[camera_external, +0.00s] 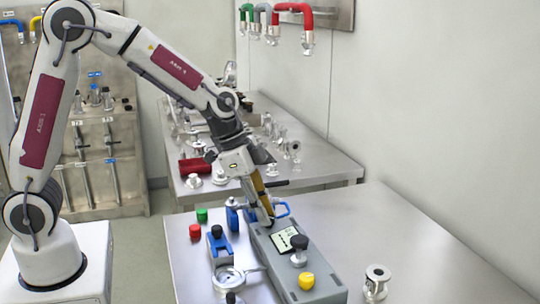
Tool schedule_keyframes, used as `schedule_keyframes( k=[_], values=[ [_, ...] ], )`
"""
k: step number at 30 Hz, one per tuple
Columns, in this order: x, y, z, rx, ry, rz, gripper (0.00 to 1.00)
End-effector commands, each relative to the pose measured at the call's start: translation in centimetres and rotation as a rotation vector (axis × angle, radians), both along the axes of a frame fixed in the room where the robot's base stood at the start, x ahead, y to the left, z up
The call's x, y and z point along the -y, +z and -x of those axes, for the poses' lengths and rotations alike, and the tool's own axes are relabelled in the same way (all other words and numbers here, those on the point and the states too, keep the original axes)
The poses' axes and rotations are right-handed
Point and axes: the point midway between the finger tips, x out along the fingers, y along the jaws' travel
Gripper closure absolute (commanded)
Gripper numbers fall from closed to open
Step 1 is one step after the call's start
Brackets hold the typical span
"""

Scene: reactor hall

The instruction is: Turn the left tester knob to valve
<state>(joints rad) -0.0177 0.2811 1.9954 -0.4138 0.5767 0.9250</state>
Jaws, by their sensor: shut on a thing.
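The tester is a long grey box (316,272) on the near table, with a lit display (289,239) on its top. A black-topped knob (299,250) stands beside the display, and a yellow button (306,281) is nearer the front. My gripper (268,217) points down at the far end of the tester, at its top surface. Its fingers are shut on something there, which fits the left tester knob. The fingers hide that knob, so its pointing direction cannot be seen.
A blue handle (283,209) is close to my fingers. A metal flange piece (376,283) stands right. The table's right side is otherwise clear.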

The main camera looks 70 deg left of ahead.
Motion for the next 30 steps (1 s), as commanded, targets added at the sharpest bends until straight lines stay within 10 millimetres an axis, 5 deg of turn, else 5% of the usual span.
schedule_keyframes(
  k=[30],
  values=[
    [-0.47, -0.06, -0.49, -0.002, -0.608, 0.000, 1.00]
  ],
)
